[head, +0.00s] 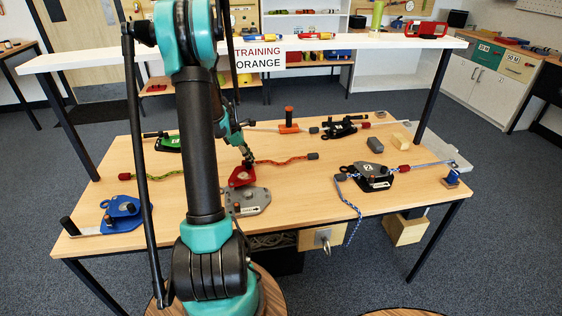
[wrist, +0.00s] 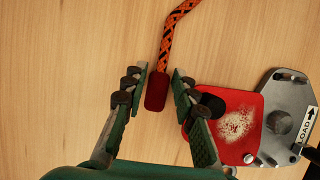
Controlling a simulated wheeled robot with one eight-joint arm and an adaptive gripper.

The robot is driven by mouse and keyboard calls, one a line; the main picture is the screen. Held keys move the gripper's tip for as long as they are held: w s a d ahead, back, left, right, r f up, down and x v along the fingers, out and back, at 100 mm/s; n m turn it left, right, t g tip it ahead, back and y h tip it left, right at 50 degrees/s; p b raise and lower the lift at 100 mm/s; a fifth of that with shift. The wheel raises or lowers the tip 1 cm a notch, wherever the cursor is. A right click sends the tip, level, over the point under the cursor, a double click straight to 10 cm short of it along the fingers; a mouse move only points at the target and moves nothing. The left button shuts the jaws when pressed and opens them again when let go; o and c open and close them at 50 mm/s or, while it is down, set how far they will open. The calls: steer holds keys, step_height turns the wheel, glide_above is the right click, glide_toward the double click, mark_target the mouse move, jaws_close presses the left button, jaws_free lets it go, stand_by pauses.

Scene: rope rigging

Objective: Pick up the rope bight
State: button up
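An orange and black rope (head: 285,161) lies on the wooden table, running right from my gripper (head: 248,162). In the wrist view the rope (wrist: 170,40) comes down from the top edge and ends in a dark red sleeve (wrist: 157,90). My gripper (wrist: 158,88) is open, with one finger on each side of the sleeve and a visible gap on both sides. A red plate (wrist: 235,122) with a black knob sits just right of the right finger, over a grey metal plate (wrist: 293,85) marked LOAD. No clear bight shows in this rope.
A blue-white rope (head: 352,204) hangs over the table's front edge, near a black rigging device (head: 370,178). A blue device (head: 122,211) and a green one (head: 168,144) stand at the left. A white shelf (head: 350,41) spans above the table (head: 300,205).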

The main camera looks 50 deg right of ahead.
steer(key=shift+f, duration=0.1)
steer(key=c, duration=0.6)
